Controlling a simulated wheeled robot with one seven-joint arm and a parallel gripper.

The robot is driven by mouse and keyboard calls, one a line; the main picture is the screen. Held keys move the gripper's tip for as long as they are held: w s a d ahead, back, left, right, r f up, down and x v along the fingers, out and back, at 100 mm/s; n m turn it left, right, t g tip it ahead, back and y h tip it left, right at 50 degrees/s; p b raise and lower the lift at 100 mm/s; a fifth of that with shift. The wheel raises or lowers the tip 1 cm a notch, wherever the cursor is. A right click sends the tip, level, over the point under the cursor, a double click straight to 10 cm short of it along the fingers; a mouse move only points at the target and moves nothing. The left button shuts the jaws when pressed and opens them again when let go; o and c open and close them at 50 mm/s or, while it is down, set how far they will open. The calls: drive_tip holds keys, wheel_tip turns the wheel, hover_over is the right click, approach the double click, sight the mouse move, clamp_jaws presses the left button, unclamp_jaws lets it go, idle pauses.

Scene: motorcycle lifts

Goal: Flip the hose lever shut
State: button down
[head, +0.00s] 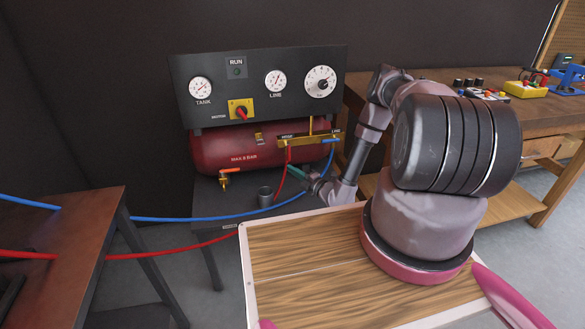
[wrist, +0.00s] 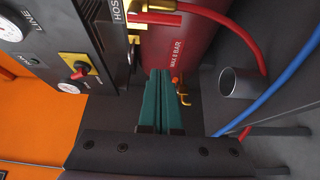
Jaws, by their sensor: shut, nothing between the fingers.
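The brass manifold (head: 308,139) sits on the front of the compressor, with a HOSE label (head: 287,136) at its left end. Red fittings below that label lead into a red hose (head: 283,178). In the wrist view, the HOSE label (wrist: 117,10) is cut by the top edge, beside a red lever-like part (wrist: 152,18) on brass; its full shape and angle are hidden. My gripper (head: 297,172) has teal fingers, shut and empty, below the manifold near the red hose. The fingers (wrist: 166,88) point toward the red tank in the wrist view, apart from the red part.
The red tank (head: 225,151) carries a gauge panel (head: 258,85) above it. A blue lever (head: 330,141) marks the LINE side. An orange-handled tap (head: 226,173) and a grey cup (head: 265,196) stand nearby. Blue (head: 180,219) and red hoses cross to the left table.

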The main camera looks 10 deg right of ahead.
sight(289, 152)
drive_tip(key=w, duration=0.8)
drive_tip(key=shift+a, duration=0.15)
